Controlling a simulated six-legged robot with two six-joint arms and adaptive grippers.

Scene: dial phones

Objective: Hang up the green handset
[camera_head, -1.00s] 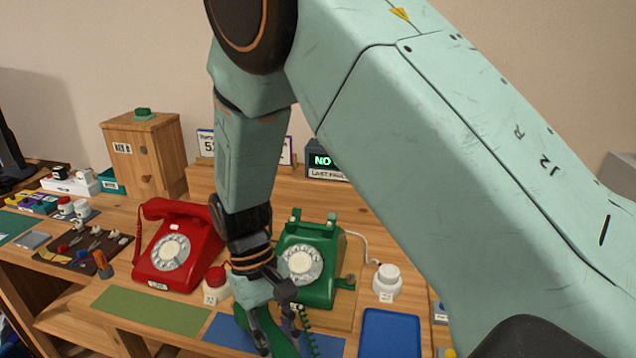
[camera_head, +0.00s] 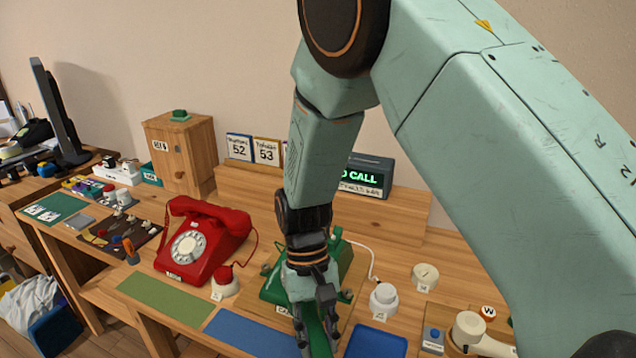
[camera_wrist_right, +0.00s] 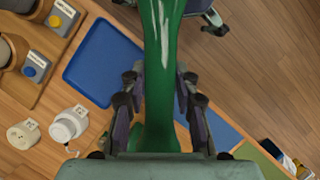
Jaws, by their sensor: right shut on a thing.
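The green handset (camera_head: 317,337) is held in my right gripper (camera_head: 316,322), low in the head view, in front of the green dial phone (camera_head: 274,287). The gripper's fingers lie on both sides of the handset. In the right wrist view the handset (camera_wrist_right: 159,75) runs upright between the fingers of the gripper (camera_wrist_right: 160,100). My wrist and gripper cover the phone's dial and much of its front and cradle. The handset is apart from the cradle top, as far as I can see. My left gripper is not in view.
A red phone (camera_head: 203,240) with its handset on stands to the left. A red button on a white base (camera_head: 225,282) sits between the phones. A white round button (camera_head: 383,298) and a blue tray (camera_head: 377,342) are at right. A blue mat (camera_head: 245,335) lies in front.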

